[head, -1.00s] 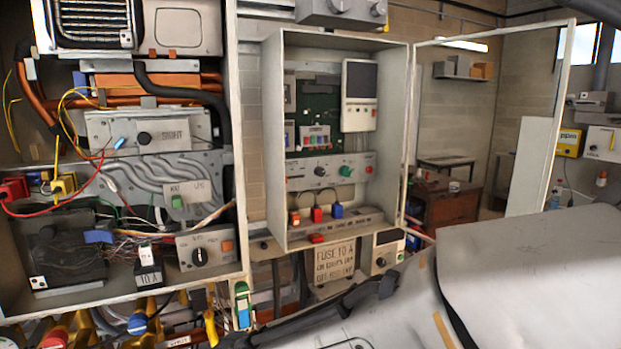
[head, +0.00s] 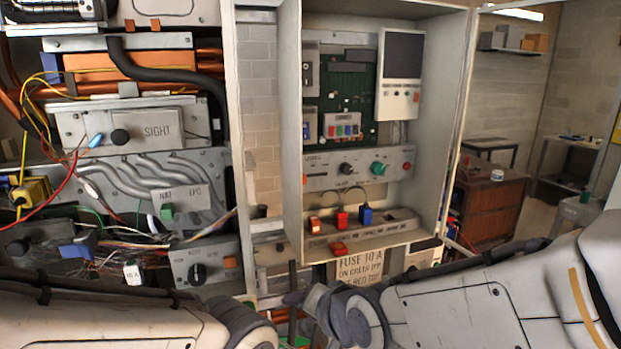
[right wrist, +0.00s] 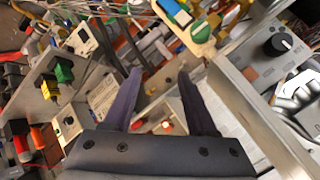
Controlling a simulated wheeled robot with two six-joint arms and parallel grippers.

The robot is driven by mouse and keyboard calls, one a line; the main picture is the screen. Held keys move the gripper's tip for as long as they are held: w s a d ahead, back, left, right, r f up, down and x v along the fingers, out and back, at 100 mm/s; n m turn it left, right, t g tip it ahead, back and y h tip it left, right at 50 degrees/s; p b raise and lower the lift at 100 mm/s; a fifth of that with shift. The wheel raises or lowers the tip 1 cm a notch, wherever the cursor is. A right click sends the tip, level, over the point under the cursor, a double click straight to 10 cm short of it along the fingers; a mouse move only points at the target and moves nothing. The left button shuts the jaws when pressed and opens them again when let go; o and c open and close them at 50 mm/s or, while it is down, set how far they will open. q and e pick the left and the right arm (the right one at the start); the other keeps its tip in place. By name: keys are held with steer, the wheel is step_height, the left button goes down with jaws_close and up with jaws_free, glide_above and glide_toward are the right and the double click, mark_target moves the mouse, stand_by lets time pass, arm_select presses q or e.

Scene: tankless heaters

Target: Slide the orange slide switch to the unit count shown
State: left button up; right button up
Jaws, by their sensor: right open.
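An orange switch-like block (head: 314,224) sits on the lower ledge of the open grey cabinet, left of a red and a blue block. Another orange piece (head: 230,262) is on the knob panel at lower left; it also shows in the right wrist view (right wrist: 250,73). I cannot tell which is the slide switch, or read a unit count. My right gripper (right wrist: 160,74) is open and empty, its two dark fingers pointing into the equipment, apart from both orange pieces. My left arm enters at the bottom left of the head view; its gripper is hidden.
The grey cabinet (head: 291,130) has projecting side walls and an inner panel with knobs (head: 347,169). Loose wires and hoses crowd the left heater. A sign reading "FUSE 10 A" (head: 360,268) hangs below. A brown desk (head: 490,205) stands behind at right.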

steer(key=w+d+r+m+t, duration=0.1)
steer(key=w+r+m+t, duration=0.45)
steer(key=w+r, duration=0.2)
steer(key=m+t+p, duration=0.2)
steer(key=m+t, duration=0.1)
steer(key=m, duration=0.2)
glide_toward(304, 180)
steer(key=shift+n+y, duration=0.25)
steer(key=shift+y, duration=0.05)
steer(key=p+x, duration=0.4)
steer(key=x, duration=0.3)
steer(key=shift+w, duration=0.15)
steer(key=shift+w+a+f+p, duration=0.15)
steer(key=shift+w+p, duration=0.3)
steer(key=shift+w, duration=0.05)
jaws_close()
